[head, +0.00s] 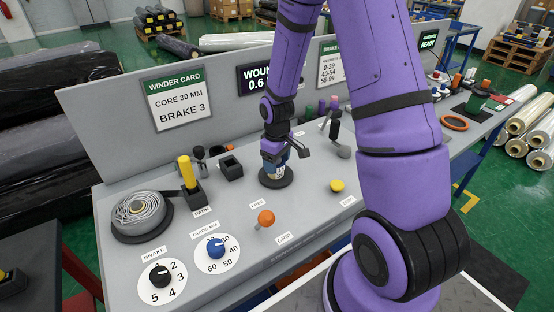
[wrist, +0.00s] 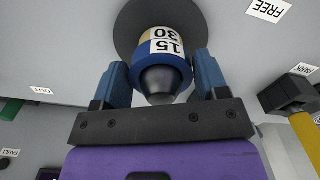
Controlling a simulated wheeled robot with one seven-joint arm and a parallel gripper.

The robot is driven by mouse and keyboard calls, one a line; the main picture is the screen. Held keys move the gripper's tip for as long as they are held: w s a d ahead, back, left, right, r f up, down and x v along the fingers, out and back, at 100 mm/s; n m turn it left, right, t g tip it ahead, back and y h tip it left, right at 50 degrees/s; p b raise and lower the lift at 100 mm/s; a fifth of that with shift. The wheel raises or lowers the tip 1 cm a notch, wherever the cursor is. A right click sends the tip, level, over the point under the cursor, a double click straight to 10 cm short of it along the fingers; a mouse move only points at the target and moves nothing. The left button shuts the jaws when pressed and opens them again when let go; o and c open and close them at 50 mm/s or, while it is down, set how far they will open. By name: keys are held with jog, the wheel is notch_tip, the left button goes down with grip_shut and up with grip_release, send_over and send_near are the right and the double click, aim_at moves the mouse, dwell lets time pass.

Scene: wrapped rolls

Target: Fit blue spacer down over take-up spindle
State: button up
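The blue spacer (wrist: 162,68) is a ring around the take-up spindle, whose dark conical tip (wrist: 162,80) sticks out through it in the wrist view. Behind it on the spindle is a white and tan band marked 15 and 30 (wrist: 163,41), then a round black base (wrist: 128,28). My gripper (wrist: 162,75) has one blue finger on each side of the spacer, with no clear gap. In the head view my gripper (head: 277,158) is low over the black base (head: 275,181) and hides much of the spacer. Whether the spacer is fully seated is hard to tell.
A black holder with a yellow handle (head: 187,172) and a grey coiled strap (head: 138,209) stand to the left. An orange knob (head: 266,218) and a yellow button (head: 337,186) rise from the bench. An upright panel (head: 215,97) stands behind.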

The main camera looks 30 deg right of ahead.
jog(key=o, duration=0.3)
jog(key=shift+r, duration=0.15)
notch_tip(320, 180, up, 11)
jog(key=shift+f, duration=0.2)
dwell(0.7)
jog(key=shift+r, duration=0.2)
jog(key=s+a+r+m+t, duration=0.1)
jog(key=s+a+r, duration=0.1)
jog(key=s+r, duration=0.45)
jog(key=s+a+r+m+t, duration=0.1)
jog(key=s+a+r+t, duration=0.15)
jog(key=r, duration=0.65)
jog(key=s+a+r+m+t, duration=0.1)
jog(key=s+r, duration=0.3)
jog(key=s, duration=0.3)
jog(key=s+a+r+m, duration=0.1)
jog(key=s+r, duration=0.2)
jog(key=s, duration=0.4)
jog(key=shift+s+a+r+t, duration=0.15)
jog(key=shift+r+t, duration=0.2)
